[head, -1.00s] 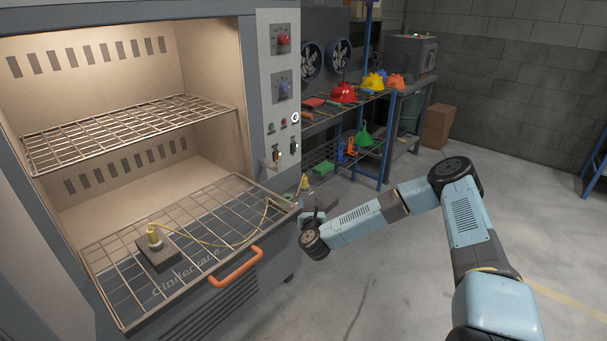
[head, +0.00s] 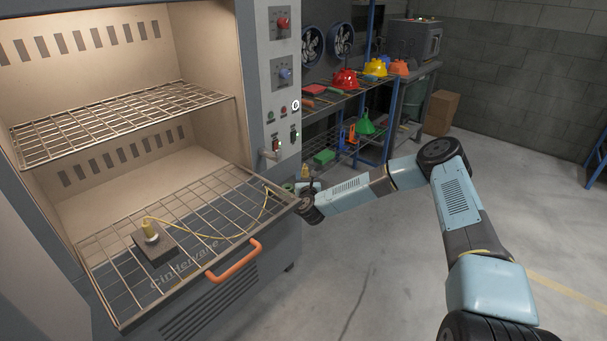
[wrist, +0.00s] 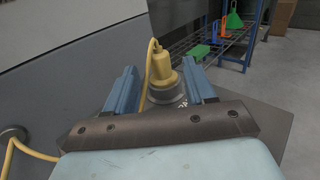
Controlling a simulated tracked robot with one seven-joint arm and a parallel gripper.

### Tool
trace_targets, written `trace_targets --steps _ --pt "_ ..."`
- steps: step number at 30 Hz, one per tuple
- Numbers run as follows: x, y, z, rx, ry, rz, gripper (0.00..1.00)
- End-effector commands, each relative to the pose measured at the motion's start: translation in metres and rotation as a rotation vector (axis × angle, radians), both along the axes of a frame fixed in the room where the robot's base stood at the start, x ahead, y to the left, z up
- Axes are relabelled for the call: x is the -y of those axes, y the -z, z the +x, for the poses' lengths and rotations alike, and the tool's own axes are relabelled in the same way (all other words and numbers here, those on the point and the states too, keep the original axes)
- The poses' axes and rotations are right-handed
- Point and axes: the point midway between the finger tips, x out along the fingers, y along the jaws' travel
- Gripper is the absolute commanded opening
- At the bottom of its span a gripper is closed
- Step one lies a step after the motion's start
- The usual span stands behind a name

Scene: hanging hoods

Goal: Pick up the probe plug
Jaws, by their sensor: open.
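A yellow plug (wrist: 162,70) stands upright on a round grey fitting (wrist: 165,96) in the wrist view, with a yellow cable curving off its left side. My gripper (wrist: 159,67) is open, its two blue fingers on either side of the plug with gaps showing. In the head view my gripper (head: 307,192) is beside the oven's front right corner, and the plug (head: 304,173) shows small just behind it. A yellow cable (head: 215,236) runs across the wire rack to a yellow-topped piece (head: 150,233) on a dark block (head: 155,248).
The open oven (head: 100,200) stands at left, with a pulled-out lower rack and an orange handle (head: 235,261). A blue-posted shelf (head: 350,100) with coloured helmets and funnels stands behind my gripper. A cardboard box (head: 441,112) is at the back. The floor in front is clear.

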Motion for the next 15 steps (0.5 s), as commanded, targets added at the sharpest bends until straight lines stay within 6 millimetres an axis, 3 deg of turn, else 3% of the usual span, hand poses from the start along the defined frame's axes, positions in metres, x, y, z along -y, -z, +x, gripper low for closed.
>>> trace_targets --steps 9,15 --pt "-0.005 -0.002 0.04 0.002 0.0 -0.001 0.54" --pt "-0.006 -0.002 0.049 0.001 0.0 0.0 0.54"
